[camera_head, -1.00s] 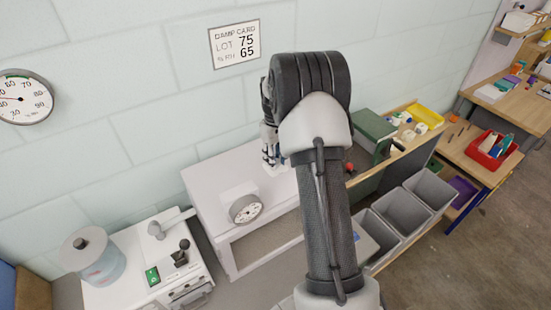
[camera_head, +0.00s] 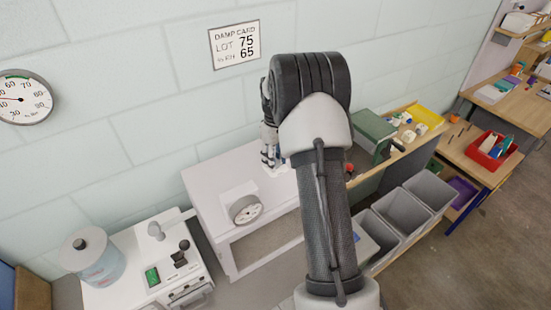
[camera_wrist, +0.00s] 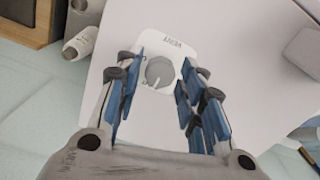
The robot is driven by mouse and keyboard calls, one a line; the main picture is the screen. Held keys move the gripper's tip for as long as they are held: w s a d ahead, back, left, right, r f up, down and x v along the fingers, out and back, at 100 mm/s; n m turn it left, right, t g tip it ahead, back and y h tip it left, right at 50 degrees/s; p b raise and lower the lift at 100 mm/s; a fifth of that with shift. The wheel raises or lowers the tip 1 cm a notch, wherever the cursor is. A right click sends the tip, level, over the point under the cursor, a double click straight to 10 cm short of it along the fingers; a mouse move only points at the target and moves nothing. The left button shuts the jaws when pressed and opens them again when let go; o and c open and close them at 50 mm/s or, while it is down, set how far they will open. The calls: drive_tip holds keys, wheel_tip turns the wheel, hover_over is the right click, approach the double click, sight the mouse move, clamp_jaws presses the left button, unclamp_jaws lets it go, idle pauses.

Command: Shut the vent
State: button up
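The vent knob (camera_wrist: 160,72) is a round grey dial on a small white plate (camera_wrist: 180,35) marked VENT, whose lettering is upside down in the wrist view. The plate sits on the white cabinet top (camera_head: 222,172). My gripper (camera_wrist: 162,64) is open, its blue-padded fingers spread to the left and right of the knob. No finger clearly touches the knob, and I cannot tell the height gap. In the head view my gripper (camera_head: 269,158) points down over the back of the cabinet top, and my arm hides much of that area.
A green box (camera_head: 374,128) and grey bins (camera_head: 405,207) lie to the right.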

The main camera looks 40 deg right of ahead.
drive_tip(key=shift+o, duration=0.8)
wheel_tip(320, 180, up, 12)
idle(0.3)
